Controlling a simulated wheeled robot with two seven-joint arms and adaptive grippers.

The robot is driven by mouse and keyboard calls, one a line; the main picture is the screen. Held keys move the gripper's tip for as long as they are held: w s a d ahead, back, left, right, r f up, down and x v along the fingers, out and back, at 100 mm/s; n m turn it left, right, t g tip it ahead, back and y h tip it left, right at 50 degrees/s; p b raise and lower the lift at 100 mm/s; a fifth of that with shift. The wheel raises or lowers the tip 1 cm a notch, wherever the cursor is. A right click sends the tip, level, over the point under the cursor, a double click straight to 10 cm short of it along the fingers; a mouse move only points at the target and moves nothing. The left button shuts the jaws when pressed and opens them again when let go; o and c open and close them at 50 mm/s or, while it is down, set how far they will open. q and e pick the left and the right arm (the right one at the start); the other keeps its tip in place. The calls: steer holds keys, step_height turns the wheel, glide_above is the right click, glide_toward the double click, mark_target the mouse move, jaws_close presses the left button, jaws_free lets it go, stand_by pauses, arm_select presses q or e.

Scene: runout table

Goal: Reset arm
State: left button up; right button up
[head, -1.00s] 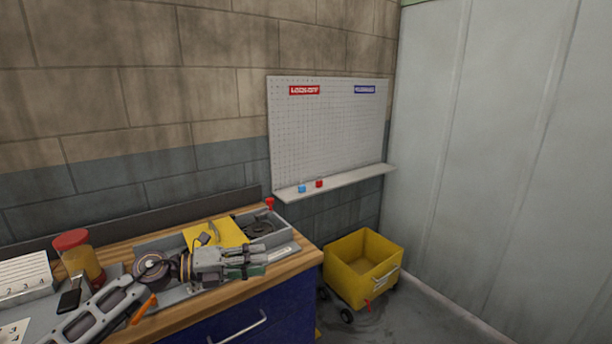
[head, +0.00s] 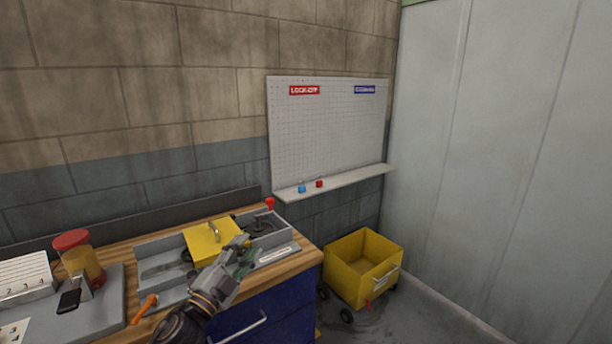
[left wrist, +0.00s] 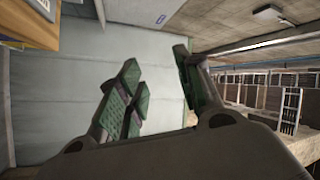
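My left gripper (head: 240,262) is above the front edge of the workbench, in front of the grey tray-like fixture (head: 150,246). In the left wrist view its green-padded fingers (left wrist: 160,88) stand apart with nothing between them. The fixture carries a yellow cover (head: 205,240) with a handle and a dark round part (head: 262,227). A red knob (head: 270,203) stands at its back right corner. An orange-handled lever (head: 146,306) is at its front left. My gripper and wrist hide part of the fixture's front. My right gripper is not in view.
A jar with a red lid (head: 72,240) and a dark phone-like object (head: 69,300) are on the left. A yellow wheeled bin (head: 345,284) stands on the floor right of the blue drawers (head: 285,308). A pegboard shelf (head: 345,182) holds small blue and red items.

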arm_select(q)
steer(key=s+a+f+n+g+y, duration=0.35)
steer(key=f+n+y, duration=0.2)
steer(key=f, duration=0.35)
steer(key=s+a+f+n+g+y, duration=0.3)
steer(key=s+a+f+n+y, duration=0.15)
steer(key=f+n, duration=0.3)
steer(key=s+d+f+n+g+h, duration=0.1)
steer(key=s+f+g, duration=0.45)
steer(key=s, duration=0.45)
steer(key=s+f+n+g+h, duration=0.1)
steer(key=s+f+g, duration=0.3)
steer(key=s+f, duration=0.5)
steer(key=s+a+f+g, duration=0.1)
steer(key=s+f, duration=0.2)
steer(key=f, duration=2.7)
steer(key=s+a+f, duration=0.3)
steer(key=s+f, duration=0.7)
steer(key=s+a+f+g+y, duration=0.1)
steer(key=s+a+f, duration=0.3)
steer(key=s+f, duration=0.6)
steer(key=shift+s+a+f+m, duration=0.2)
steer(key=shift+s+f+m, duration=0.1)
steer(key=shift+s, duration=0.5)
